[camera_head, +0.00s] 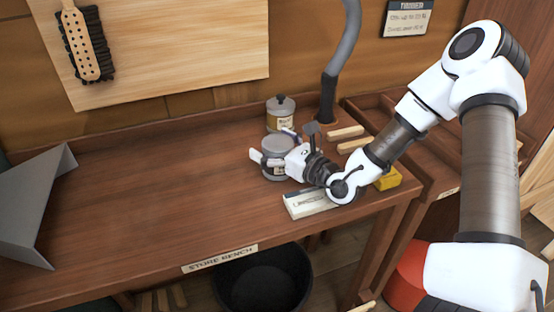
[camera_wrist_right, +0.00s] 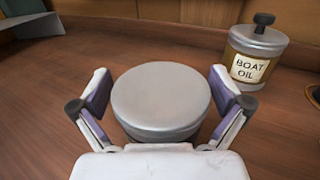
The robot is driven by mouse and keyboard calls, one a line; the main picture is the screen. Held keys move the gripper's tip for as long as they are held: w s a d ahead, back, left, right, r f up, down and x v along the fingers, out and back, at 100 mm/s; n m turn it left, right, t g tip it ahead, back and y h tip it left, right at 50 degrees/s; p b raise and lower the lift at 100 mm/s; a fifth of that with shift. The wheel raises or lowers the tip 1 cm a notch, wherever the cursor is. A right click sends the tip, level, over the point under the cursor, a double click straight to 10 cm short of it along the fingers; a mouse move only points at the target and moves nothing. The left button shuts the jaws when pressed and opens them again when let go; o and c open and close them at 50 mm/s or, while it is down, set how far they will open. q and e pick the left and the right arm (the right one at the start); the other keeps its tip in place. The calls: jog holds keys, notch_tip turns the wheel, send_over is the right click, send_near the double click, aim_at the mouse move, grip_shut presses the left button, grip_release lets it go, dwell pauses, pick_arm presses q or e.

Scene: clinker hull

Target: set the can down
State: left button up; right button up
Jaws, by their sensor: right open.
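A grey-lidded can (camera_head: 274,162) stands upright on the store bench (camera_head: 150,190). In the right wrist view the can (camera_wrist_right: 161,98) fills the middle, seen from above. My right gripper (camera_head: 270,145) is open, with one finger on each side of the can; in the right wrist view the gripper (camera_wrist_right: 160,105) shows small gaps beside the lid. The can's underside and part of its front are hidden. My left gripper is in neither view.
A boat oil can (camera_head: 281,115) with a knobbed lid stands just behind. A white box (camera_head: 309,203) and a yellow block (camera_head: 387,180) lie near the right front. A grey angled metal piece (camera_head: 40,195) is at left. The bench's middle left is clear.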

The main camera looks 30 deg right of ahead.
jog(key=shift+s+d, duration=0.1)
jog(key=shift+c, duration=1.1)
jog(key=c, duration=1.4)
jog(key=shift+r, duration=0.1)
